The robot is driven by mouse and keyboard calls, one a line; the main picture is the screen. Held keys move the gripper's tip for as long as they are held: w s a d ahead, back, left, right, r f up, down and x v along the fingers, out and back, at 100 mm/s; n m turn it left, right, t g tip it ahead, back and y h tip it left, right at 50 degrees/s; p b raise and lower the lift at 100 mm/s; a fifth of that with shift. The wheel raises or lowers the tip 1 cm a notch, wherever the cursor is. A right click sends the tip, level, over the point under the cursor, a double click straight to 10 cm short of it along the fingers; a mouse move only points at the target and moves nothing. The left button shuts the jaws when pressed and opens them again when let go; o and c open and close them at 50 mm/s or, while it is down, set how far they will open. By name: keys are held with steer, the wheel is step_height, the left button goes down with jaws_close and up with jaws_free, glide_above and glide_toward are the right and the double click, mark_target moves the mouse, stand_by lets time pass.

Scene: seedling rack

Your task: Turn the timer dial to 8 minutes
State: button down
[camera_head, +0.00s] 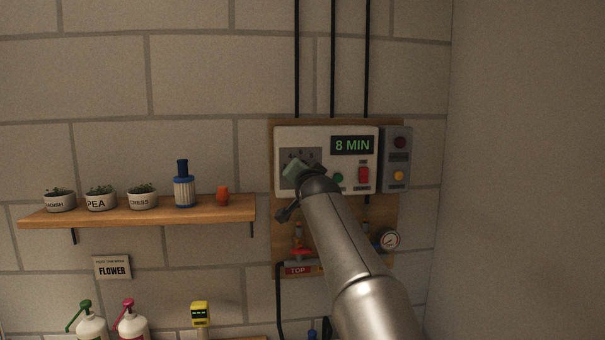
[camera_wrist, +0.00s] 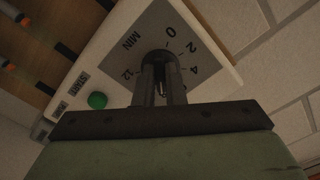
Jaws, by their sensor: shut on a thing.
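The timer panel (camera_head: 287,133) is a white box on a wooden board on the wall. Its display (camera_head: 352,145) reads 8 MIN in green. The grey dial plate (camera_wrist: 200,62) carries the numbers 0, 2, 4 and 12 and the word MIN in the wrist view. The dark dial knob (camera_wrist: 155,58) sits at its middle. My gripper (camera_wrist: 160,85) is shut on the knob, its two fingers on either side. The fingers hide part of the scale. In the head view my gripper (camera_head: 297,172) covers most of the dial, and the pointer cannot be made out.
A green button (camera_wrist: 97,100) and a red switch (camera_head: 363,175) sit beside the dial. A grey box (camera_head: 398,172) with lamps adjoins the panel. Below are a red valve (camera_head: 299,252) and a gauge (camera_head: 390,239). A shelf (camera_head: 140,213) with pots stands left.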

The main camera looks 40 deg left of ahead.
stand_by(0.3)
steer(key=c, duration=1.5)
jaws_free()
steer(key=b+v, duration=1)
steer(key=v, duration=0.7)
steer(key=shift+s+d+b, duration=0.15)
steer(key=shift+s+b, duration=0.05)
steer(key=shift+b, duration=0.1)
